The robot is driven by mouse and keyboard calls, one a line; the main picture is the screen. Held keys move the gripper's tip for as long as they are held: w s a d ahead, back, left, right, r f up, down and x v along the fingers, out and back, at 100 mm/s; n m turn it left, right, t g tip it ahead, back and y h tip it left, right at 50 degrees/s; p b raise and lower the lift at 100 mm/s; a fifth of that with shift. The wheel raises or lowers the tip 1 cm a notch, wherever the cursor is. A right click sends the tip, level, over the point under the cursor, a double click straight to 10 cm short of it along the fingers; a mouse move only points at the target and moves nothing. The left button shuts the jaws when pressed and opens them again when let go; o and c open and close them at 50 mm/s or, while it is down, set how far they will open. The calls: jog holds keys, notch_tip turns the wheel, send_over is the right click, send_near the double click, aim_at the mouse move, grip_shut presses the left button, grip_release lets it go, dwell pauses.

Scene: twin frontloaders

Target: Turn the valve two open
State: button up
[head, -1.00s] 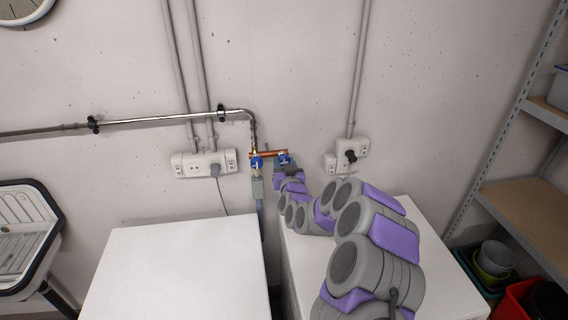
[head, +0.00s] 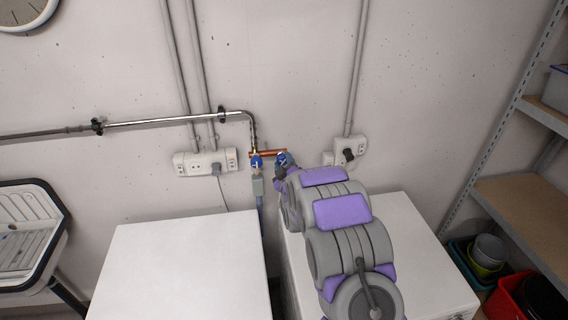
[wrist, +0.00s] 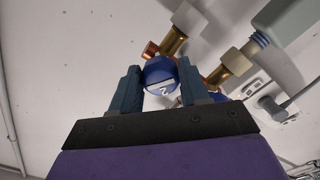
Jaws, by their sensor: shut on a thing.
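Valve two has a blue round handle marked 2 (wrist: 161,76), seen between my fingers in the wrist view. In the head view its blue handle (head: 282,158) sits at the right end of a short copper pipe on the wall. My gripper (wrist: 160,70) is shut on this handle, one finger on each side. In the head view my gripper (head: 281,171) is small and partly hidden by my arm. A second blue valve handle (head: 256,161) is just to the left; a bit of blue shows behind my right finger in the wrist view.
Two white machine tops, left (head: 185,265) and right (head: 420,245), stand below the pipes with a narrow gap between. Wall sockets (head: 205,163) and a right socket with plug (head: 346,151) flank the valves. A shelf (head: 525,205) stands at the right.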

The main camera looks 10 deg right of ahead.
jog(key=n+b, duration=0.2)
jog(key=n, duration=0.1)
jog(key=shift+f+n, duration=0.15)
jog(key=shift+n, duration=0.15)
jog(key=shift+n+b, duration=1.1)
jog(key=shift+n, duration=0.4)
jog(key=o, duration=1.1)
jog(key=shift+a, duration=0.15)
jog(key=shift+c, duration=0.2)
jog(key=shift+s, duration=0.1)
